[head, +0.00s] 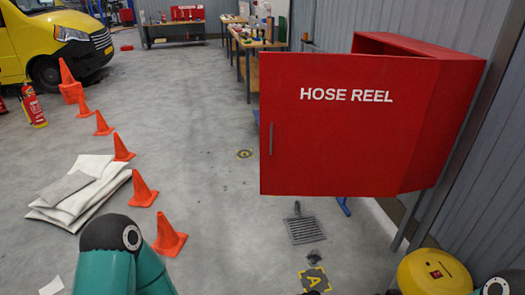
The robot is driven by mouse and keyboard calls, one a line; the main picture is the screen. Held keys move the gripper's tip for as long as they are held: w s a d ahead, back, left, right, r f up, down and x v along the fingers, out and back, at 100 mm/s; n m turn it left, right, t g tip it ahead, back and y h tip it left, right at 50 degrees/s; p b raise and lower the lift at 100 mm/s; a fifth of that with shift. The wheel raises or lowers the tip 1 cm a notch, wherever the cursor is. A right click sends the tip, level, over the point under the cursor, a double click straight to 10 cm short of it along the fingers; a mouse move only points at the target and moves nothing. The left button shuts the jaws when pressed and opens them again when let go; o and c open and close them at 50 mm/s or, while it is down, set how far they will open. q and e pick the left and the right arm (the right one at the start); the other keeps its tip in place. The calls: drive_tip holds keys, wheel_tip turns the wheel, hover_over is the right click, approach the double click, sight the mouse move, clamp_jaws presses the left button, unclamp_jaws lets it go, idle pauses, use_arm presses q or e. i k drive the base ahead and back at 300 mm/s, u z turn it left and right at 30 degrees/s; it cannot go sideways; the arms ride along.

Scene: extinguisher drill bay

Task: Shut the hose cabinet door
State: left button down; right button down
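The hose cabinet (456,110) is a red box at the right, by the grey corrugated wall. Its red door (340,150), lettered HOSE REEL, stands open. The door extends left from the box, its lettered face towards me. A grey vertical handle (271,138) is near the door's left edge. A little of the cabinet's inside shows above the door; the rest is hidden behind it. Part of my teal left arm shows at the bottom left, apart from the door. Only a dark piece of my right arm shows at the bottom right corner. Neither gripper's fingers are in view.
Several orange cones (141,190) form a line on the left, beside stacked pale sheets (80,190). A yellow van (55,40) and a red extinguisher (34,108) are farther left. A yellow rounded object (433,270) is at lower right.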

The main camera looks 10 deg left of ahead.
sight(331, 125)
drive_tip(key=u, duration=0.3)
drive_tip(key=i, duration=0.6)
drive_tip(key=u, duration=0.55)
drive_tip(key=i, duration=0.75)
drive_tip(key=z, duration=0.4)
